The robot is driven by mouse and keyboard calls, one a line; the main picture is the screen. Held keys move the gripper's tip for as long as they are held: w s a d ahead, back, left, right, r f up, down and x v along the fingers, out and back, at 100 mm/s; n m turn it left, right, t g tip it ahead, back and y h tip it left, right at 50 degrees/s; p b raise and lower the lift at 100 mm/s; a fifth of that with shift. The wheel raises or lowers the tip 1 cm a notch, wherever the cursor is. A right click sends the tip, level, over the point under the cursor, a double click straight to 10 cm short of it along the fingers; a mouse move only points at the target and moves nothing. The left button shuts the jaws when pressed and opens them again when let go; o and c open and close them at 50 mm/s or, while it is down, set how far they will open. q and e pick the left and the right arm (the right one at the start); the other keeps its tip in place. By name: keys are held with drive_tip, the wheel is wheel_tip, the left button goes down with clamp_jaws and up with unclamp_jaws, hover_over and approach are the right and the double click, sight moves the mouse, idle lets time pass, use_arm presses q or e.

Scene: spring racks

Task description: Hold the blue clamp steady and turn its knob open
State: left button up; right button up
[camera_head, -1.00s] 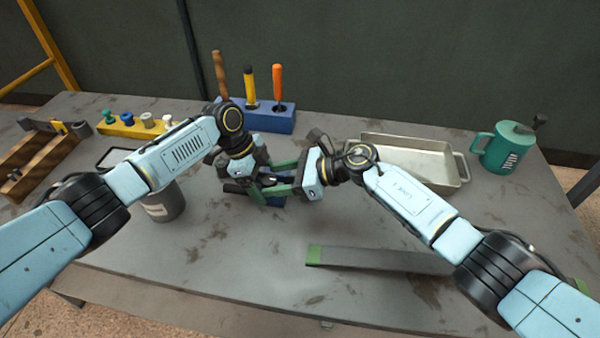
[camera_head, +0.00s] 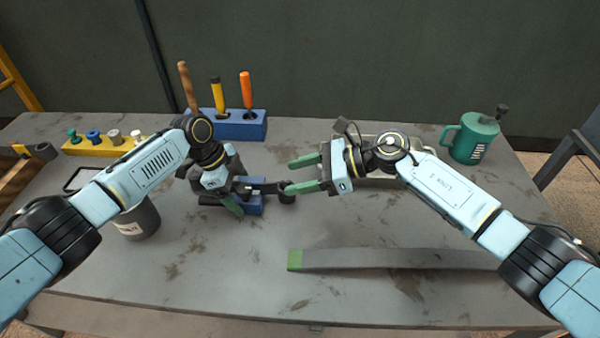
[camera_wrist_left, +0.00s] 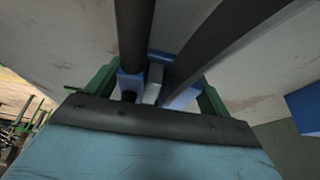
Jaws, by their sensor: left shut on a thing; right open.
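The blue clamp (camera_head: 254,210) is at the middle of the table, partly hidden by my left gripper (camera_head: 236,205). Its dark bar reaches right to a dark round knob (camera_head: 287,196). My left gripper is shut on the clamp. In the left wrist view, the clamp's blue body (camera_wrist_left: 180,98) lies between the green fingers, with two dark bars running away from it. My right gripper (camera_head: 289,175) is open and empty, its green fingers pointing left. Its lower finger is close to the knob; I cannot tell if they touch.
A blue block (camera_head: 235,127) with upright tools stands behind, beside a yellow rack (camera_head: 100,148) of pegs. A grey can (camera_head: 138,220) is left of the clamp. A metal tray (camera_head: 375,180) and green can (camera_head: 472,140) are right.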

use_arm(q)
drive_tip(key=o, duration=1.3)
